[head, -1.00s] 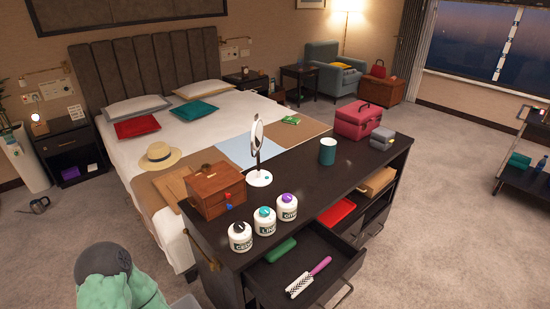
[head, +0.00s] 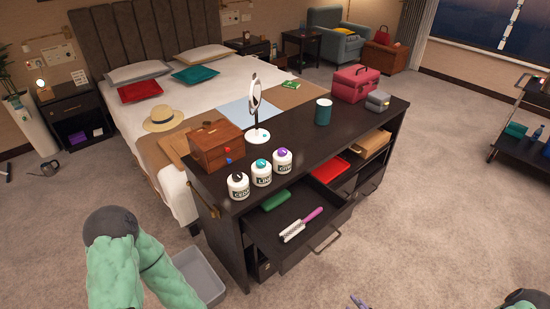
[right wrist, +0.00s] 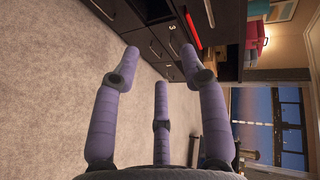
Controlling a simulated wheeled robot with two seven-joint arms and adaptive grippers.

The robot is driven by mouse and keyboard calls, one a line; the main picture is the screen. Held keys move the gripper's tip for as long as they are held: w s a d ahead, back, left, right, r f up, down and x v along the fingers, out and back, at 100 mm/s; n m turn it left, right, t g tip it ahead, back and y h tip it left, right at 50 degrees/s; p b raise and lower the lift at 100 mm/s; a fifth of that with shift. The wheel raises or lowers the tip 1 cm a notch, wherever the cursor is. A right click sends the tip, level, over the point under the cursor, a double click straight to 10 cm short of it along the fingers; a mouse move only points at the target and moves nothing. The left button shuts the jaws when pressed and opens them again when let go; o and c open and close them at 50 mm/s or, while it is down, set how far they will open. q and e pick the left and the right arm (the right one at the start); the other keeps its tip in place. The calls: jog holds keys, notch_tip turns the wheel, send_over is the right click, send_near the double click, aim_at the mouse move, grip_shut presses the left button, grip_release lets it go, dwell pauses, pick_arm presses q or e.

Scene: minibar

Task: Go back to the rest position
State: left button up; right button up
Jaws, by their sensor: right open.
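My right gripper (right wrist: 160,62) is open in the right wrist view, its purple fingers spread with nothing between them. It is apart from the dark cabinet, whose drawer fronts show beyond the fingers. In the head view only a purple fingertip of the right gripper (head: 359,302) shows at the bottom edge. My left arm's green links show at the lower left of the head view; the left gripper is out of frame.
A dark cabinet (head: 290,165) stands ahead with an open drawer (head: 268,232) holding a hairbrush (head: 300,225) and a green case (head: 275,200). A grey bin (head: 205,270) stands on the floor beside my left arm. Carpet to the right is clear up to a cart (head: 520,148).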

jog(key=w+a+f+n+g, duration=0.2)
jog(key=a+f+n+g, duration=0.15)
jog(key=a, duration=0.25)
jog(key=s+a+n+g+p, duration=0.1)
jog(key=s+a+n+g, duration=0.5)
jog(key=s+a+g, duration=0.3)
jog(key=a, duration=0.4)
jog(key=shift+f, duration=0.3)
